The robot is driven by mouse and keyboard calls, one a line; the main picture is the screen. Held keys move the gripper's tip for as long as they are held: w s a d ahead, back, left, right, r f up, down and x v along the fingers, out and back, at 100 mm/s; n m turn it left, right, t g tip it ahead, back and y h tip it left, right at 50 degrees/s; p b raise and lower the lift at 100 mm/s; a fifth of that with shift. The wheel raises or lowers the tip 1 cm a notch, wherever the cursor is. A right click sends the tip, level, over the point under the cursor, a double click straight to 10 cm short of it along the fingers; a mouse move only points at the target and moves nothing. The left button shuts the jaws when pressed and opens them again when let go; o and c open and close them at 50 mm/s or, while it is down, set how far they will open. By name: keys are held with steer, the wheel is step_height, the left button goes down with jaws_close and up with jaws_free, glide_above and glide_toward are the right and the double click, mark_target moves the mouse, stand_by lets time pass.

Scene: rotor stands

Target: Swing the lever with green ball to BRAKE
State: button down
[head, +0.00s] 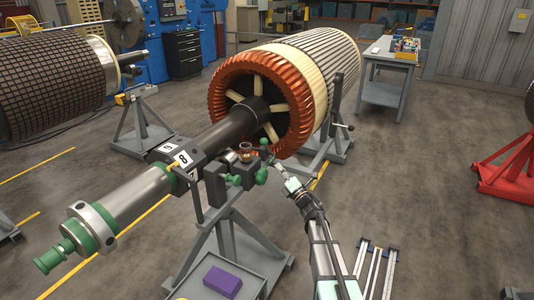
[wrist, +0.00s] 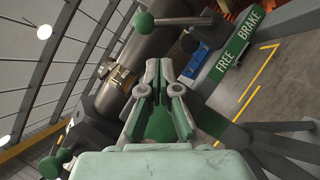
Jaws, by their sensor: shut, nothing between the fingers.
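The lever's green ball (wrist: 144,23) shows at the upper left of my fingertips in the wrist view. A dark rod runs from it to the right, across the space beyond the fingertips. My gripper (wrist: 159,66) is shut and empty, below and apart from the ball in the picture. A green plate (wrist: 235,46) reads FREE at its lower end and BRAKE at its upper end, right of my fingers. In the head view my gripper (head: 274,164) is beside the stand's bearing block, right of the shaft. Which mark the lever stands at, I cannot tell.
Another green ball (wrist: 48,167) shows at the lower left of the wrist view. The large rotor (head: 265,95) and its shaft (head: 140,195) lie close left of my arm. A tray with a purple box (head: 222,282) stands in front.

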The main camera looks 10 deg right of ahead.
mark_target(267, 147)
stand_by(0.4)
steer(key=p+x, duration=0.3)
steer(key=x, duration=0.7)
steer(key=shift+p, duration=0.3)
steer(key=shift+w+a, duration=0.1)
